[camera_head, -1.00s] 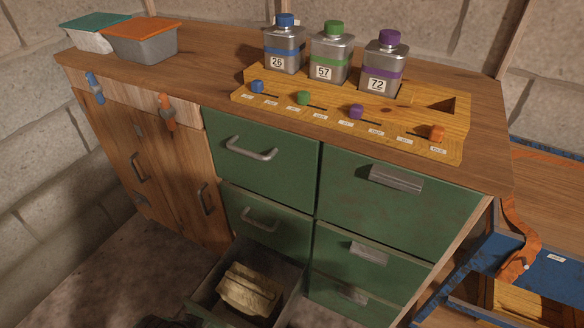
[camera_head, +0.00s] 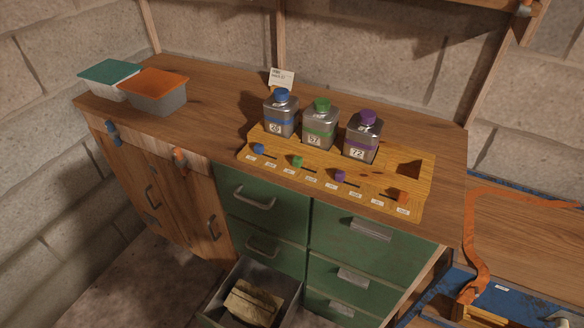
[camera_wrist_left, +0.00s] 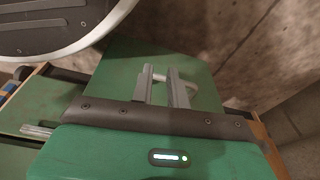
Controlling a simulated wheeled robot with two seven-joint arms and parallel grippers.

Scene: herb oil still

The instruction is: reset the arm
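My left gripper (camera_wrist_left: 163,88) shows in the left wrist view with its two fingers apart and nothing seen held between them. Beyond the fingertips is a metal drawer handle (camera_wrist_left: 192,90) on a green front; whether they touch it is hard to tell. In the head view, neither gripper shows. The green cabinet (camera_head: 275,220) has an open lower drawer (camera_head: 285,285) with a tan bundle (camera_head: 250,304) inside.
On the wooden counter (camera_head: 215,120) stand blue-capped (camera_head: 282,115), green-capped (camera_head: 319,126) and purple-capped (camera_head: 362,138) bottles in a yellow wooden rack (camera_head: 400,188). Teal-lidded (camera_head: 110,80) and orange-lidded (camera_head: 153,92) tubs stand at left. An orange strap (camera_head: 474,255) hangs at right.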

